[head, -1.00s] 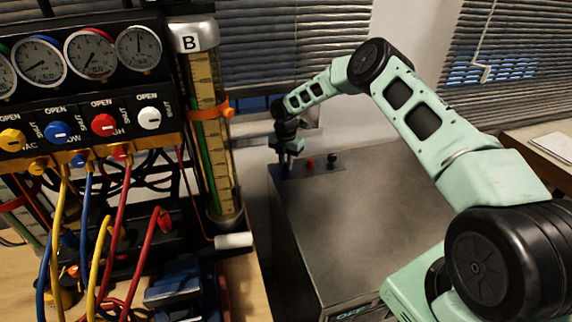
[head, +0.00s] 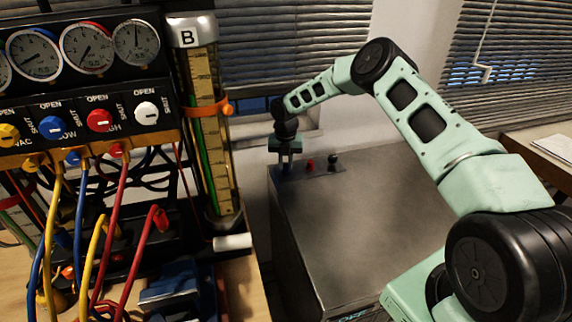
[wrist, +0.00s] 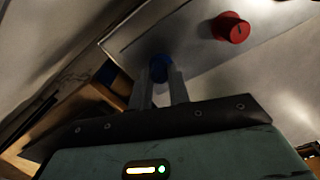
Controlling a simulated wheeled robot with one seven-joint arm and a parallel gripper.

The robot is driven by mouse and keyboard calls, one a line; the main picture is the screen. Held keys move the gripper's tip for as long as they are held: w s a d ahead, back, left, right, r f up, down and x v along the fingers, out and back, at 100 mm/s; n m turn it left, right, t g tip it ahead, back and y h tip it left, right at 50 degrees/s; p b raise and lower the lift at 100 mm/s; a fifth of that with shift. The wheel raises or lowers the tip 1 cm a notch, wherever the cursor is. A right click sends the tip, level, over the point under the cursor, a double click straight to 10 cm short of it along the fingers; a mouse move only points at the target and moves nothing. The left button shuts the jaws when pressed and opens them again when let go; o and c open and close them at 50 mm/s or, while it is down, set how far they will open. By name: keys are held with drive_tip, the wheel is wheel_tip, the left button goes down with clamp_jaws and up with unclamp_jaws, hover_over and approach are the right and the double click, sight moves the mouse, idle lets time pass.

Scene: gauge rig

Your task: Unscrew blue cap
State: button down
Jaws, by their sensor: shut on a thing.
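The blue cap (wrist: 160,68) sits on a metal plate at the far left corner of the grey cabinet. In the head view only a small bit of the blue cap (head: 287,168) shows below my gripper (head: 286,160). In the wrist view my gripper (wrist: 160,82) has its two fingers on either side of the blue cap, shut on it. The fingers hide part of the cap.
A red cap (wrist: 232,28) stands beside the blue one on the plate, and a black knob (head: 333,160) stands further right. The cabinet top (head: 370,220) is otherwise clear. A gauge rig with coloured hoses and a sight tube (head: 208,120) stands at the left.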

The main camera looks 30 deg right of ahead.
drive_tip(key=n+b, duration=0.1)
drive_tip(key=n, duration=0.2)
drive_tip(key=shift+f, duration=0.1)
drive_tip(key=shift+n, duration=1.1)
drive_tip(key=n, duration=0.3)
drive_tip(key=shift+b, duration=0.3)
drive_tip(key=shift+s+a+f+n, duration=0.15)
drive_tip(key=shift+s+n, duration=0.05)
drive_tip(key=shift+n, duration=0.7)
drive_tip(key=shift+w+r, duration=0.15)
drive_tip(key=shift+r, duration=0.05)
